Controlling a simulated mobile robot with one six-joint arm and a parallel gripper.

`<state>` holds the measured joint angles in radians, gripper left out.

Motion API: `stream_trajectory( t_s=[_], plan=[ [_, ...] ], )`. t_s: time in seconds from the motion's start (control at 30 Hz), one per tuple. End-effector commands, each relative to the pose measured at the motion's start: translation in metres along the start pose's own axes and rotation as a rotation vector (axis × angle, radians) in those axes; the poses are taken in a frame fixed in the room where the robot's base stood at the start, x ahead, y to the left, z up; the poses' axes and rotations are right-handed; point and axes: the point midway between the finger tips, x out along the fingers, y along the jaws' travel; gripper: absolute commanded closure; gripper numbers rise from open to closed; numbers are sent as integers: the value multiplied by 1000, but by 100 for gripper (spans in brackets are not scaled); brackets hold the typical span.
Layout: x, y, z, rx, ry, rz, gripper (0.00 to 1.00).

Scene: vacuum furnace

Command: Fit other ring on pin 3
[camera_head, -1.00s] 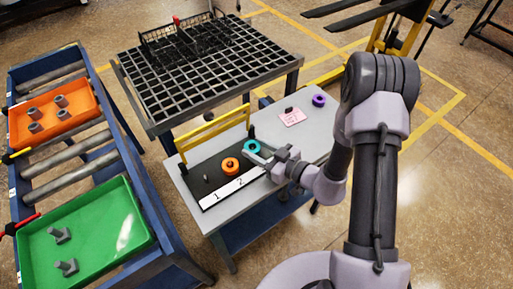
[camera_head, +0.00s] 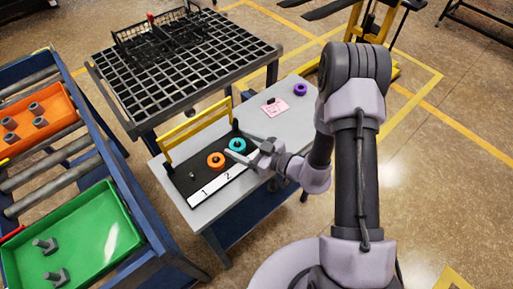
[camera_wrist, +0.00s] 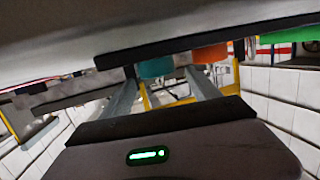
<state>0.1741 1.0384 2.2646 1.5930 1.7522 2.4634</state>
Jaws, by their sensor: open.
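A teal ring (camera_head: 237,145) lies at the far right end of the black pin board (camera_head: 181,183), beyond the label 2. I cannot make out a pin through it. An orange ring (camera_head: 216,160) sits beside it, nearer label 2. A small bare pin (camera_head: 192,175) stands by label 1. A purple ring (camera_head: 300,89) lies apart at the table's far right. My gripper (camera_head: 247,150) is open, right beside the teal ring, and hides the label strip's right end. In the wrist view, the teal ring (camera_wrist: 155,68) and orange ring (camera_wrist: 210,54) show beyond my fingers (camera_wrist: 163,80).
A yellow rail (camera_head: 195,128) runs along the board's back edge. A pink card (camera_head: 275,107) with a small dark object lies on the grey table (camera_head: 292,122). A black grid table (camera_head: 190,75) stands behind. Green (camera_head: 105,240) and orange (camera_head: 60,128) trays are at left.

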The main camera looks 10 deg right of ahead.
Motion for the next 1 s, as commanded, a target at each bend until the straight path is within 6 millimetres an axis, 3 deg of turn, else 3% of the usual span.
stream_trajectory(
  t_s=[0.17,0.27,0.5,0.63,0.8,1.0],
  plan=[
    [-14,1,-1,2,-2,3,29],
    [-40,2,-3,5,-1,8,29],
    [-121,2,-4,4,1,9,29],
    [-153,1,-3,1,1,6,29],
    [-172,0,-1,0,1,1,29],
    [-174,0,0,0,0,0,29]
  ],
)
